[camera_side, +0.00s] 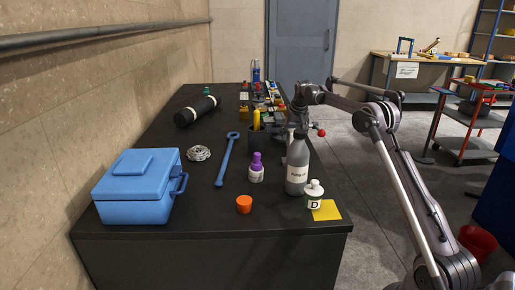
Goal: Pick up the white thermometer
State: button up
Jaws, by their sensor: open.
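My gripper (289,127) hangs over the right side of the dark workbench (190,160), pointing down. It is small and dark in this view, and its jaws are open. A small pale upright thing (290,137) shows just below it, behind the grey bottle. It may be the white thermometer, but it is too small and partly hidden to tell. I cannot tell whether the fingers touch it.
A blue toolbox (135,190), blue wrench (227,160), purple-capped bottle (256,170), orange cup (244,204), grey bottle (297,170) and white bottle marked D (314,197) stand or lie in front. Small items crowd the bench behind my gripper.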

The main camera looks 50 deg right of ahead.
grip_shut()
jog(key=shift+r, duration=0.1)
dwell(0.3)
